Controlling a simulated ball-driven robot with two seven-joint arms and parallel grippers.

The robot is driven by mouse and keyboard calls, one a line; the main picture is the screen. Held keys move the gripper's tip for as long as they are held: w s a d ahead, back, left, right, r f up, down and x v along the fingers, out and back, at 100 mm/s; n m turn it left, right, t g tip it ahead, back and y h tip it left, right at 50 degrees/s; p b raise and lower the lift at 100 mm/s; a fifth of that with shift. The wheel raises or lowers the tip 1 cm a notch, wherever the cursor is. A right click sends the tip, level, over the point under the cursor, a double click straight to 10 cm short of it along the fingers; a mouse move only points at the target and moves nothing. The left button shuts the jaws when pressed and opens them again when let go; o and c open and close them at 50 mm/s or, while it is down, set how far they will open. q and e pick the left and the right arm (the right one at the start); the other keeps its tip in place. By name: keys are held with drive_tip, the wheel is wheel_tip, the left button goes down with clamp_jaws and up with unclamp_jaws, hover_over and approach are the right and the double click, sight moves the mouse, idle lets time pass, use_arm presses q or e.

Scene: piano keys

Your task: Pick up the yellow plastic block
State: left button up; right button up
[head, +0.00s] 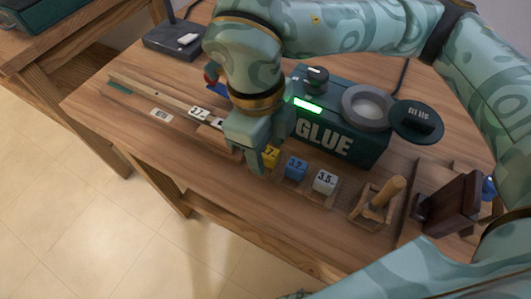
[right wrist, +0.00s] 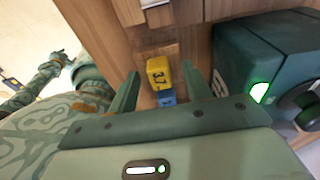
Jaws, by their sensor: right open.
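The yellow plastic block (head: 270,156) stands in a row with a blue block (head: 296,168) and a white block (head: 325,181) along the front of the table; part of it is hidden by my right gripper in the head view. My right gripper (head: 255,162) is open and points down over the yellow block. In the right wrist view the yellow block (right wrist: 157,72), marked 37, shows between the two open fingers, with a gap on each side; the blue block (right wrist: 166,97) is just behind it.
The green glue box (head: 335,140) stands close behind the blocks. A wooden stand with a peg (head: 380,200) and a dark brown block (head: 450,204) are to the right. A white piece (head: 198,113) lies on a rail at left. The front strip of table is clear.

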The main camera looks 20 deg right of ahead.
drive_tip(key=shift+f, duration=0.4)
drive_tip(key=shift+s+r, duration=0.1)
drive_tip(key=shift+r, duration=0.05)
drive_tip(key=c, duration=1.1)
drive_tip(key=shift+o, duration=0.2)
